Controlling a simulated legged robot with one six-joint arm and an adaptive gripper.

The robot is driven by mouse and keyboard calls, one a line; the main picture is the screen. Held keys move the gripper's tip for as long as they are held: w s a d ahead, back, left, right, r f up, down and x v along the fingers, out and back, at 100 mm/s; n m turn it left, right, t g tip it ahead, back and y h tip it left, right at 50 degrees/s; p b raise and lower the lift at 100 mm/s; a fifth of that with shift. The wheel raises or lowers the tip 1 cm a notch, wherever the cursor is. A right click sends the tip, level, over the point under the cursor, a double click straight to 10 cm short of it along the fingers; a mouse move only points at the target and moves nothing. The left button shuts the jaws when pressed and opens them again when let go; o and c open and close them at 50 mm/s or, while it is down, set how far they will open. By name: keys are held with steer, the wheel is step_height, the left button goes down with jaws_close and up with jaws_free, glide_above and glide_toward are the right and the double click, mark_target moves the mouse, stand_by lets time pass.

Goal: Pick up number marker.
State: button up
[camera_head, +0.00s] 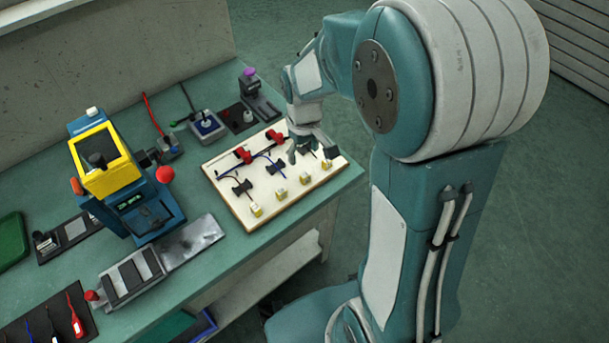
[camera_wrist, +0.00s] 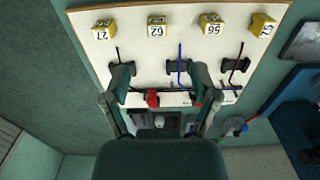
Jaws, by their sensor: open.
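Several number markers stand in a row on the white board (camera_head: 222,173) along its front edge. They are small yellow blocks with white faces and black digits. In the wrist view one marker (camera_wrist: 103,30) seems to read 27, one (camera_wrist: 156,27) reads 62, one (camera_wrist: 210,23) reads 56, and the last (camera_wrist: 262,26) is only partly legible. In the head view they show as blocks (camera_head: 256,210), (camera_head: 281,199), (camera_head: 306,178) and (camera_head: 326,165). My gripper (camera_wrist: 162,80) is open and empty, over the board behind the marker row; it also shows in the head view (camera_head: 303,150).
Black clips (camera_head: 242,187) with dark and blue wires and red parts (camera_head: 242,154) lie on the board near my fingers. A blue and yellow machine (camera_head: 105,165) stands to its left. A grey stand with a purple knob (camera_head: 250,80) is behind. The table's front edge is close to the board.

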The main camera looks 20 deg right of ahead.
mark_target(306, 175)
steer(key=f, duration=1)
steer(key=shift+s+d, duration=0.15)
steer(key=shift+d, duration=0.1)
steer(key=c, duration=0.9)
